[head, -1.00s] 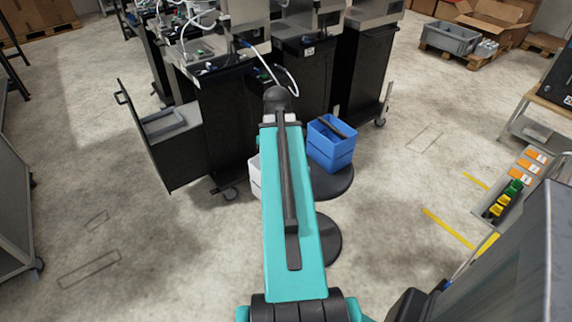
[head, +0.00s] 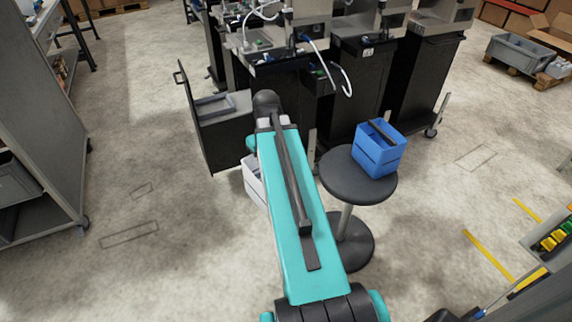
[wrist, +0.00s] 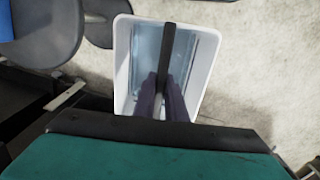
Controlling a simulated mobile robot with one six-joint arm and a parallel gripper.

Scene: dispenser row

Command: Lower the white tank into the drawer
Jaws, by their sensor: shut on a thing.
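The white tank (head: 253,180) shows in part at the left of my arm in the head view; my arm hides the rest. In the wrist view the white tank (wrist: 207,75) hangs below my gripper (wrist: 163,88), which is shut on its dark handle bar (wrist: 168,45). The inside of the tank looks bluish, like clear liquid. The open drawer (head: 222,128) sticks out to the left from a black dispenser cabinet, with a grey insert inside. The tank is apart from the drawer, in front of it and to its right.
A blue tank (head: 379,148) stands on a round dark stool (head: 345,182) to the right of my arm. Black dispenser cabinets (head: 362,95) stand in a row behind. A grey shelf cart (head: 45,110) is at the left. The floor between cart and drawer is clear.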

